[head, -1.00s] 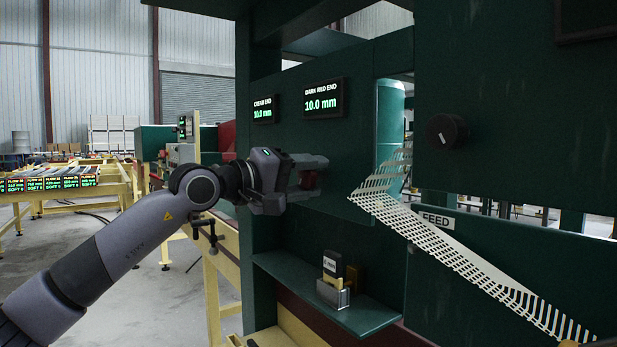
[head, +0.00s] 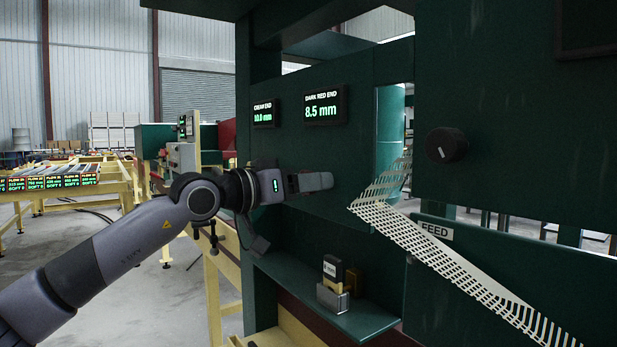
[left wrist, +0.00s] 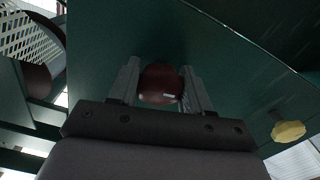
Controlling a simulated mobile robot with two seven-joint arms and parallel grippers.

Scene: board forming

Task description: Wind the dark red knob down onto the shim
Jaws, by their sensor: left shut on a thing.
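In the left wrist view the dark red knob (left wrist: 161,84) sits on the green panel between the two fingers of my left gripper (left wrist: 160,92), which is shut on it. In the head view my left gripper (head: 318,182) reaches the panel and hides the knob. The dark red end display (head: 322,105) reads 8.5 mm. The cream end display (head: 263,113) reads 10.0 mm. A small block marked in mm (head: 333,270), likely the shim, stands in a metal holder on the green shelf below. My right gripper is not in view.
A cream knob (left wrist: 288,131) is on the same panel in the left wrist view. A black dial (head: 446,145) is on the panel at right. A pale slotted strip (head: 440,255) slopes down beside the FEED label (head: 436,231). The green shelf (head: 372,318) juts out below my gripper.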

